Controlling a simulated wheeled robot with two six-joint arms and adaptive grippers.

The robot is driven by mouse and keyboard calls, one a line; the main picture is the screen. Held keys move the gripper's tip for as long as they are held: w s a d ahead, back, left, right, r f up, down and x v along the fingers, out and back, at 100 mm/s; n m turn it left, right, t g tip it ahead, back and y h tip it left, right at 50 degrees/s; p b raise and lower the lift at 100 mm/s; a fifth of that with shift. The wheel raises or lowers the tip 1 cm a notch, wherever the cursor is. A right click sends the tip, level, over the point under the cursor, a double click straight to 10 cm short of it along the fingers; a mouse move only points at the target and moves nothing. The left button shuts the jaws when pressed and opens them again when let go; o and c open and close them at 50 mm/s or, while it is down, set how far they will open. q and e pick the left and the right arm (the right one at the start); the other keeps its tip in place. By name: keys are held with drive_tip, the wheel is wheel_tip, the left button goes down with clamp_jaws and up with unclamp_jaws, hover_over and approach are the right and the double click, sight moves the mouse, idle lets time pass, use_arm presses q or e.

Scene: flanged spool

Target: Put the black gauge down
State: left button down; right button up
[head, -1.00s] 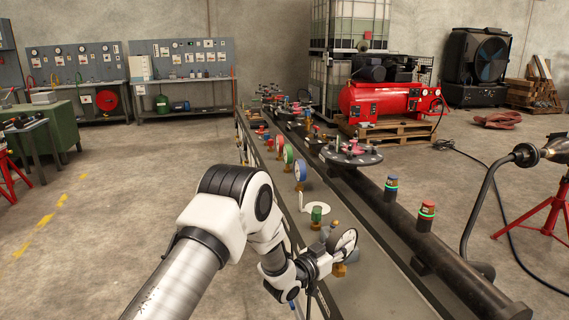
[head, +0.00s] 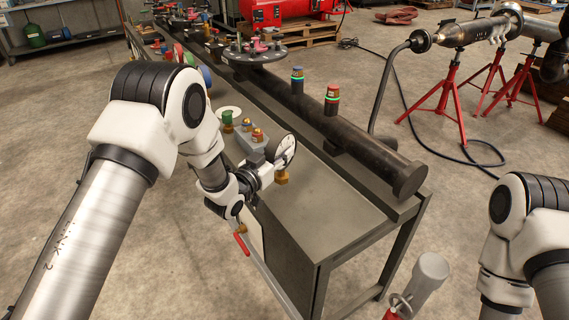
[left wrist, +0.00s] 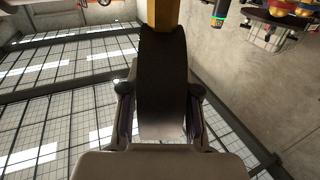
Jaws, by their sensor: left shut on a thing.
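The black gauge (head: 287,150) has a white dial and a brass stem (head: 281,178) pointing down. My left gripper (head: 268,172) is shut on its rim and holds it upright over the grey bench (head: 335,205). Whether the stem touches the bench top, I cannot tell. In the left wrist view the dark gauge body (left wrist: 163,85) sits between the two fingers of my left gripper (left wrist: 160,95), with the brass stem at the top edge. My right arm shows at the right edge of the head view; its gripper is out of view.
A grey block with brass fittings (head: 250,143) and a green-capped fitting (head: 227,120) stand close left of the gauge. A long dark flanged pipe (head: 370,145) with two beacons (head: 332,100) runs along the bench's right side. The near bench top is clear.

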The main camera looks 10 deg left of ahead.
sight(280, 170)
use_arm(q)
drive_tip(key=shift+s+d, duration=0.25)
drive_tip(key=shift+d, duration=0.4)
drive_tip(key=shift+s+d+f, duration=0.1)
drive_tip(key=shift+d+f, duration=0.05)
drive_tip(key=shift+f, duration=0.1)
wheel_tip(280, 170, down, 3)
drive_tip(key=shift+f, duration=0.1)
drive_tip(key=c, duration=0.8)
unclamp_jaws()
drive_tip(key=shift+f, duration=0.15)
drive_tip(key=shift+c, duration=0.2)
